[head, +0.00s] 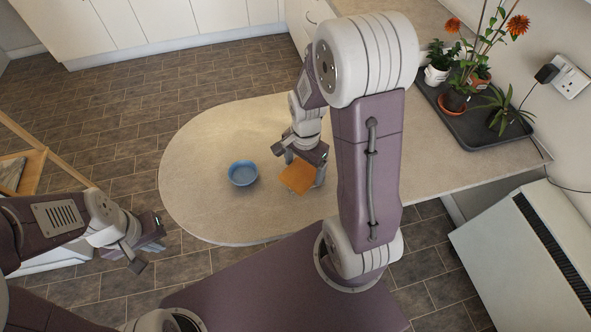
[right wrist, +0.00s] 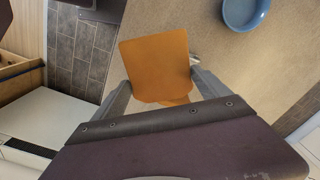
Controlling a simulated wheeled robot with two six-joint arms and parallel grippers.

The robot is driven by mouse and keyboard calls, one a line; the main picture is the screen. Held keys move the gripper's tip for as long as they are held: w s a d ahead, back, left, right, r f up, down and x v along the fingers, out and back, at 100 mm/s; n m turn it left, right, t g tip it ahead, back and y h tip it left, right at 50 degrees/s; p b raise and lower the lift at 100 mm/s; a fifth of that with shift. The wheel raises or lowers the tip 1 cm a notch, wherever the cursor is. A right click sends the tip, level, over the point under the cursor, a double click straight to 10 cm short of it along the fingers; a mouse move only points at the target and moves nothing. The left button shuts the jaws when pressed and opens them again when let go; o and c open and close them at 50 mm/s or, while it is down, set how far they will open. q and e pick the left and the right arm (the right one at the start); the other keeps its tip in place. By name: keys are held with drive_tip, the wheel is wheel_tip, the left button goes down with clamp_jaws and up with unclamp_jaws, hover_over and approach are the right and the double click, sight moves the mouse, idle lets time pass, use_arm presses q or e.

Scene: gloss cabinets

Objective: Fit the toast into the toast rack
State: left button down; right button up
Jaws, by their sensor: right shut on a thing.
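The toast (head: 297,177) is a flat orange-brown slice, held low over the rounded end of the worktop (head: 200,150). My right gripper (head: 305,168) is shut on it. In the right wrist view the toast (right wrist: 155,62) sits between the two grey fingers, its broad face toward the camera. I cannot make out a toast rack for certain; a small pale piece (right wrist: 194,61) shows beside the toast's edge in the right wrist view, mostly hidden. My left gripper (head: 149,254) is empty, its fingers apart, off the worktop's left edge.
A blue bowl (head: 243,173) stands on the worktop left of the toast. A dark tray (head: 470,133) with potted plants is at the back right by the wall. The worktop behind and left of the bowl is clear. A white heater (head: 520,250) stands at right.

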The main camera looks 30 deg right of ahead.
sight(297, 158)
drive_tip(key=w+f, duration=0.1)
drive_tip(key=w, duration=0.1)
drive_tip(key=w+f, duration=0.1)
drive_tip(key=w, duration=0.1)
drive_tip(key=w+d+f, duration=0.1)
drive_tip(key=w, duration=0.1)
drive_tip(key=shift+f, duration=0.3)
wheel_tip(297, 158, down, 4)
drive_tip(key=shift+f, duration=0.1)
drive_tip(key=o, duration=1.1)
drive_tip(key=shift+o, duration=0.2)
drive_tip(key=shift+r, duration=0.2)
wheel_tip(297, 158, up, 12)
drive_tip(key=s+a+n, duration=0.2)
drive_tip(key=s+n, duration=0.1)
drive_tip(key=n, duration=0.1)
drive_tip(key=s+a+n, duration=0.2)
drive_tip(key=s+n, duration=0.1)
drive_tip(key=n, duration=0.1)
drive_tip(key=s+a+n+t, duration=0.1)
drive_tip(key=s+a+n, duration=0.1)
drive_tip(key=s+n, duration=0.2)
drive_tip(key=shift+a+f+n+p, duration=0.2)
drive_tip(key=shift+n+p, duration=0.2)
drive_tip(key=shift+n, duration=0.2)
